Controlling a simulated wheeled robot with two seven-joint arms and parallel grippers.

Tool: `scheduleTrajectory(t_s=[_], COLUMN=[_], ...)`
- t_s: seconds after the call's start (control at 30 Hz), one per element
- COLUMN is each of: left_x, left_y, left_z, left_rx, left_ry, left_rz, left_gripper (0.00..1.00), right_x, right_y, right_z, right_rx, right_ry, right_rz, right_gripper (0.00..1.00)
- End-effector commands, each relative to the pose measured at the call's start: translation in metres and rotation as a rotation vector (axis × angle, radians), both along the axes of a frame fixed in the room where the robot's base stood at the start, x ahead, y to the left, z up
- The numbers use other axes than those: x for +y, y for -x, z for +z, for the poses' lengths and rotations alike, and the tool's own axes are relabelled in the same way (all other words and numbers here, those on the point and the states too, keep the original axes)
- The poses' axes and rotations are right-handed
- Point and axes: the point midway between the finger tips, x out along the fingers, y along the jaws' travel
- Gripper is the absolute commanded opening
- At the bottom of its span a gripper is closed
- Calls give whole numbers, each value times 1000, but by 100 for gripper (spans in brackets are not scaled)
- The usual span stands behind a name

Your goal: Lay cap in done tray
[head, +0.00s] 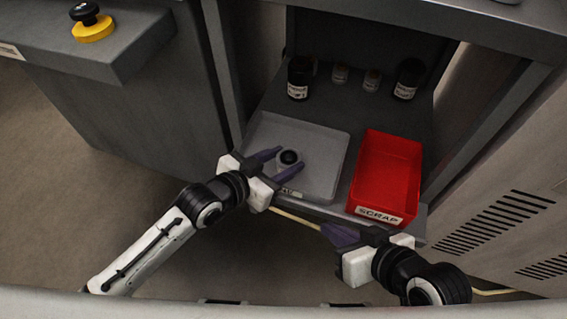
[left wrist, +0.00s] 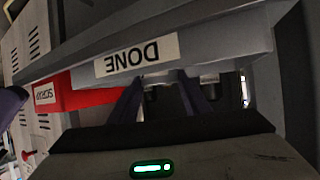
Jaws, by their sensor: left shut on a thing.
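The done tray (head: 332,160) is a shallow grey tray on the shelf; its DONE label (left wrist: 137,55) shows upside down in the left wrist view. The cap (head: 289,158) looks like a small round piece, pale with a dark centre. My left gripper (head: 284,162) is over the tray's left part, shut on the cap between its purple fingers. I cannot tell whether the cap touches the tray floor. In the left wrist view the fingers (left wrist: 165,98) reach under the label, and the cap is not clear. My right gripper (head: 338,236) is empty-looking in front of the shelf edge; its opening is unclear.
A red SCRAP bin (head: 386,168) stands right of the done tray. Dark bottles (head: 299,78) (head: 408,80) and small amber vials (head: 340,73) stand at the back. Cabinet walls flank the shelf. A yellow-and-black emergency button (head: 92,24) is at the upper left.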

Motion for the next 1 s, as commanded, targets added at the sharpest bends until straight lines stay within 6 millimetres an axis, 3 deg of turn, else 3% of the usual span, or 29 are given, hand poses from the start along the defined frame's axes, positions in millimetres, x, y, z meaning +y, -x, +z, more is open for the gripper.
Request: scheduleTrajectory(t_s=[0.33,0.37,0.47,0.8,1.0], left_x=[-1,0,0,0,17], left_y=[-1,0,0,-1,20], left_z=[-1,-2,-2,2,17], left_rx=[-5,-2,-2,-2,1], left_ry=[4,1,1,2,0], left_rz=[0,0,0,0,0], left_gripper=[12,46,62,62,62], right_x=[0,1,1,0,-5], right_y=[0,0,0,0,2], right_z=[1,1,1,3,5], right_rx=[-3,-3,-3,-3,15], right_ry=[-4,-4,-4,-3,32], right_rz=[0,-1,-1,-1,-1], right_gripper=[0,0,0,0,0])
